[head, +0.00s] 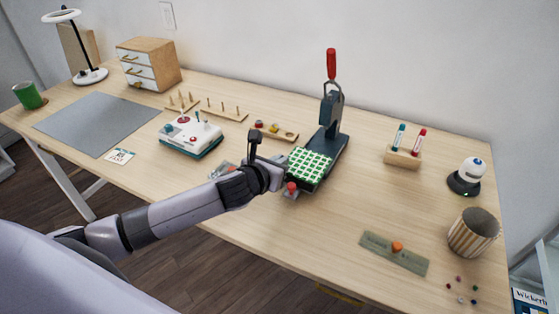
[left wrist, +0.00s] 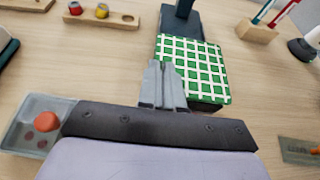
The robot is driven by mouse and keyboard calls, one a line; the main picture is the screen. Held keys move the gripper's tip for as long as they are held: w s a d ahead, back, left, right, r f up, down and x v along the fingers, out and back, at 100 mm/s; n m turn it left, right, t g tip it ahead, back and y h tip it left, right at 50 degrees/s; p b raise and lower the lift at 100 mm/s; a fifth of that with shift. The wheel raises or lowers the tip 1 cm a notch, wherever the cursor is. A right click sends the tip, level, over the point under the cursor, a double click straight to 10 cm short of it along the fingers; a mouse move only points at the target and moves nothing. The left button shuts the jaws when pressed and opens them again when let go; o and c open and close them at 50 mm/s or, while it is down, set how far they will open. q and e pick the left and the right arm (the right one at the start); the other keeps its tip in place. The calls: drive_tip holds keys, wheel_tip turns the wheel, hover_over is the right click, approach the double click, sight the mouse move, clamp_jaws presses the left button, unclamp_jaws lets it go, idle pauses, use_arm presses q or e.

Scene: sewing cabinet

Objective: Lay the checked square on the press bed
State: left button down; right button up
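The checked square (head: 309,164), green with white lines, lies flat over the dark press bed (head: 318,182), and its edges roughly follow the bed's outline. It also shows in the left wrist view (left wrist: 198,62), where a dark strip of the bed shows below its near edge. My left gripper (head: 283,177) is at the square's near left corner. In the left wrist view its fingers (left wrist: 161,72) are close together over that corner and appear shut on it; the pinch itself is hidden. I cannot tell whether the square touches the bed everywhere. My right gripper is not in view.
The press's upright (head: 331,105) with its red handle rises behind the bed. A grey tray (left wrist: 38,128) with an orange ball lies left of my gripper. A wooden spool holder (head: 276,131) is behind.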

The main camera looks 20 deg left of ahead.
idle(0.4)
use_arm(q)
drive_tip(key=c, duration=1.2)
unclamp_jaws()
drive_tip(key=shift+p+v, duration=0.35)
drive_tip(key=shift+v, duration=3.2)
drive_tip(key=shift+d, duration=0.1)
